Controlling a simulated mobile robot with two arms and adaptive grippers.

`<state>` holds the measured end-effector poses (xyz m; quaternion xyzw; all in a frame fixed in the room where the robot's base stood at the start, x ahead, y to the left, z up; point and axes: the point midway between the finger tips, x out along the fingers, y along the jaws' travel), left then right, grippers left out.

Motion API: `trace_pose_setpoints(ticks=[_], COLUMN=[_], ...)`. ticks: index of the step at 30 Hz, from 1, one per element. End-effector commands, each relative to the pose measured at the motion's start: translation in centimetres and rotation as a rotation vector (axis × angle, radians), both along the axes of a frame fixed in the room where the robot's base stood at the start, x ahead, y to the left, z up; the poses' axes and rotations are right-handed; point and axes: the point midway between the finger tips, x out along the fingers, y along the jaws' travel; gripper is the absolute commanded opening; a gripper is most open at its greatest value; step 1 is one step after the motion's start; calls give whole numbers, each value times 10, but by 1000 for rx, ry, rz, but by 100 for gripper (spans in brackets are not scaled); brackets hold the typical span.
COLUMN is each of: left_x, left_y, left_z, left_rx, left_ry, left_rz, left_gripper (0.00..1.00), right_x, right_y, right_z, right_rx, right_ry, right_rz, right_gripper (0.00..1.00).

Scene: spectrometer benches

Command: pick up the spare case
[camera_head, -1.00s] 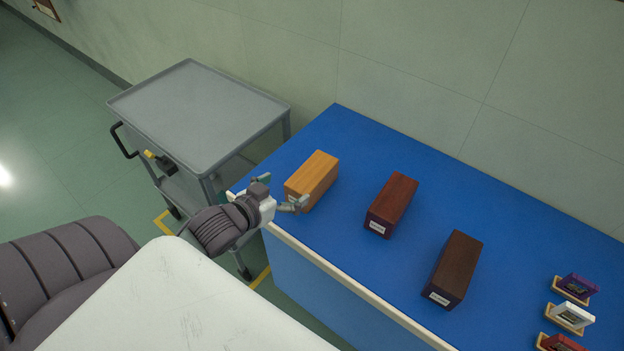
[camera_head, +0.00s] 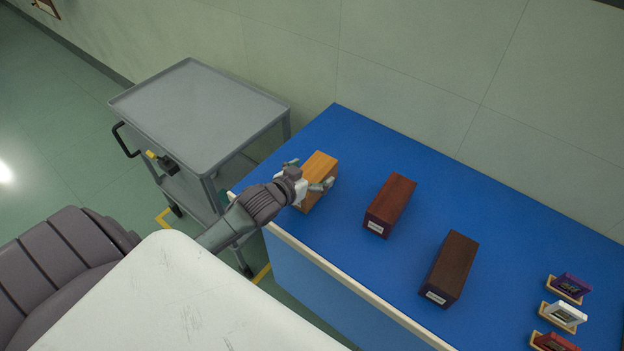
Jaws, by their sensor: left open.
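Three wooden cases lie on the blue bench: a light orange-brown case (camera_head: 322,163), a reddish-brown case (camera_head: 392,203) and a dark brown case (camera_head: 451,268). The last two have a small white label on the near end. I cannot tell from the picture which is called the spare one. My left gripper (camera_head: 308,174) is open over the light case, with a finger to each side of it. The gripper and wrist hide part of that case's top and its near end. I cannot tell whether the fingers touch it. My right gripper is not in view.
The blue bench (camera_head: 358,140) has a pale front edge, and its back runs along the wall. A grey cart (camera_head: 195,105) with an empty top stands left of it. Several small cards on wooden stands (camera_head: 563,315) are at the right. Bare bench separates the cases.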

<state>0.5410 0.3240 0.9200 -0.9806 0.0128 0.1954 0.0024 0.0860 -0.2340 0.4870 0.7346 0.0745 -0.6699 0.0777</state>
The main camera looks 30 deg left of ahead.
Motion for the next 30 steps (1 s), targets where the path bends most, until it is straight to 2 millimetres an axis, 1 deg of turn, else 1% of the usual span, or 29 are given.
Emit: trace_pose_setpoints(ticks=[2, 3, 5, 6, 16, 17, 25, 28, 30], left_x=[0, 0, 0, 0, -1, 0, 0, 0, 0], left_y=[0, 0, 0, 0, 0, 0, 0, 0, 0], left_z=[0, 0, 0, 0, -1, 1, 2, 8, 15], left_rx=[0, 0, 0, 0, 0, 0, 1, 1, 3], left_ry=[0, 0, 0, 0, 1, -2, -1, -3, -4], left_rz=[0, 0, 0, 0, 0, 0, 0, 0, -1], left_gripper=[100, 97, 87, 80, 25, 23, 23, 23, 23], right_x=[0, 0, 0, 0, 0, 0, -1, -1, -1], right_y=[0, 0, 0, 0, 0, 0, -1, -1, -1], right_z=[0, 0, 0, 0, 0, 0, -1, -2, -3], right_rx=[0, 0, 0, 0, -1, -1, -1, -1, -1], right_ry=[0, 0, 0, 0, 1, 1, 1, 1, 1], right_rz=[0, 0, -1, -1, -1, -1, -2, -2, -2], right_gripper=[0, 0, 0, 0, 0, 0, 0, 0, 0])
